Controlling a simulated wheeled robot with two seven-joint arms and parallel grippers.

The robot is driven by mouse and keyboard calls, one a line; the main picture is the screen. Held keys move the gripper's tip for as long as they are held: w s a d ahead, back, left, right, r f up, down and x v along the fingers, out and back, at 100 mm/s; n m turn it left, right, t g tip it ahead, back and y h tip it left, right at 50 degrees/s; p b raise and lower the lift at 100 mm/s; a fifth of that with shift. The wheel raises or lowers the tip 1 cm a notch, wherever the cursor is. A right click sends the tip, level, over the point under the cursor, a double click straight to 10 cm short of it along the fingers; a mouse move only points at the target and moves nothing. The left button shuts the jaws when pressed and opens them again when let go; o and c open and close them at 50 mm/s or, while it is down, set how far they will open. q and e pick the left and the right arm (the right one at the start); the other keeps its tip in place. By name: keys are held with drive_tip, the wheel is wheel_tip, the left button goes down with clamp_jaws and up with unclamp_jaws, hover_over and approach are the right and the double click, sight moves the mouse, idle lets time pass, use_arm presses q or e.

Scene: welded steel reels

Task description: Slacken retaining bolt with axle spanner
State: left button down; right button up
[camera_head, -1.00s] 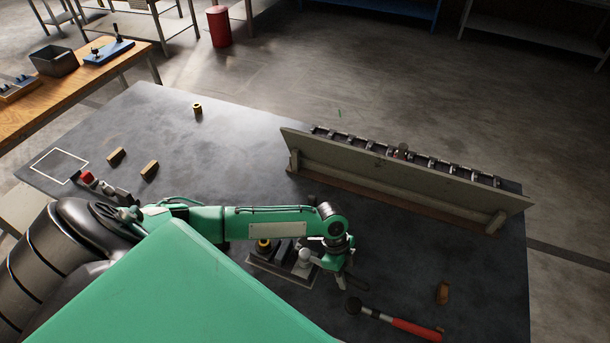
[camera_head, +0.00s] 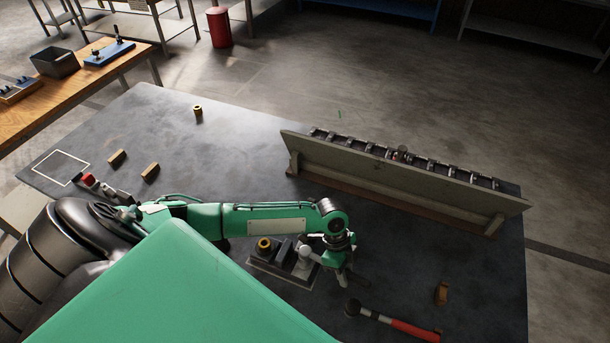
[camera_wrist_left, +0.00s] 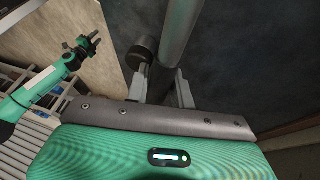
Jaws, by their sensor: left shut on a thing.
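My left gripper (camera_head: 343,268) is beside the right end of a small dark fixture (camera_head: 262,268) on the table. In the left wrist view its fingers (camera_wrist_left: 164,88) are closed about a long grey bar (camera_wrist_left: 178,30), which looks like the axle spanner; a dark round piece (camera_wrist_left: 146,48) is beside it. The fixture carries a yellow-and-black ring (camera_head: 264,244) and a pale round knob (camera_head: 304,252). I cannot tell which part is the retaining bolt, or whether the bar touches it. My right gripper (camera_wrist_left: 86,44) shows small in the left wrist view, its jaw opening unclear.
A red-handled hammer-like tool (camera_head: 395,321) and a brown block (camera_head: 441,292) lie at front right. A long rack (camera_head: 390,180) stands at back right. Two wooden blocks (camera_head: 150,172) and a small brass ring (camera_head: 197,111) are at left.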

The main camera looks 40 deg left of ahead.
use_arm(q)
drive_tip(key=shift+r, duration=3.9)
